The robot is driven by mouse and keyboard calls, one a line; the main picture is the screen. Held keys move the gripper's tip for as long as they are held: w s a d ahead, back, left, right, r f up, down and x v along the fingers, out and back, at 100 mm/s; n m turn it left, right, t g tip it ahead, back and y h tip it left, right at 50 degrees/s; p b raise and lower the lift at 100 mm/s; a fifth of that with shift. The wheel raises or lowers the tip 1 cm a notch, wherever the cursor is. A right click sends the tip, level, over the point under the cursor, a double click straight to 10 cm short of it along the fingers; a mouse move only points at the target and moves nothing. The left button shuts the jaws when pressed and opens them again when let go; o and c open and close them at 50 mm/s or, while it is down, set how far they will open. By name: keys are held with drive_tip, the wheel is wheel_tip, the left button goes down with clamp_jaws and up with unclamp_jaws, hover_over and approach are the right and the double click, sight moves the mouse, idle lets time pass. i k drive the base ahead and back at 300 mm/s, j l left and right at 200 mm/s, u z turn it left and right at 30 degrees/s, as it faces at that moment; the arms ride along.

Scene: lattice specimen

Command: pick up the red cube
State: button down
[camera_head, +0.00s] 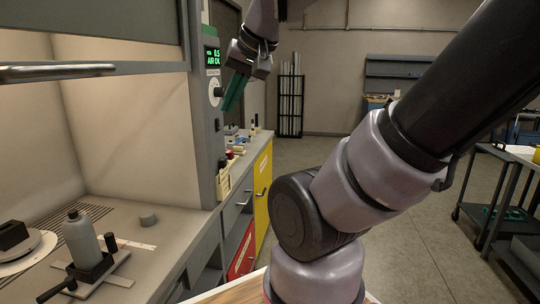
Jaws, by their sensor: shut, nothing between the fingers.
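My gripper (232,98) hangs in the air at the upper middle, in front of the grey control post. Its green fingers point down and are shut, with nothing seen between them. I cannot make out a red cube for certain. A small red item (229,154) shows among other small things on the far counter, below the gripper in the picture. It is too small to tell its shape. My arm covers much of the right half of the view.
A yellow cabinet (263,190) stands beyond. A cart (500,215) stands right. Floor between is clear.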

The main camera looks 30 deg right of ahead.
sight(228, 153)
drive_tip(key=z, duration=0.5)
drive_tip(key=i+l, duration=2.35)
drive_tip(key=u, duration=0.4)
drive_tip(key=i+l+u, duration=0.1)
drive_tip(key=u, duration=0.7)
drive_tip(key=i+l+u, duration=0.1)
drive_tip(key=u, duration=0.3)
drive_tip(key=l+u, duration=0.1)
drive_tip(key=u, duration=0.3)
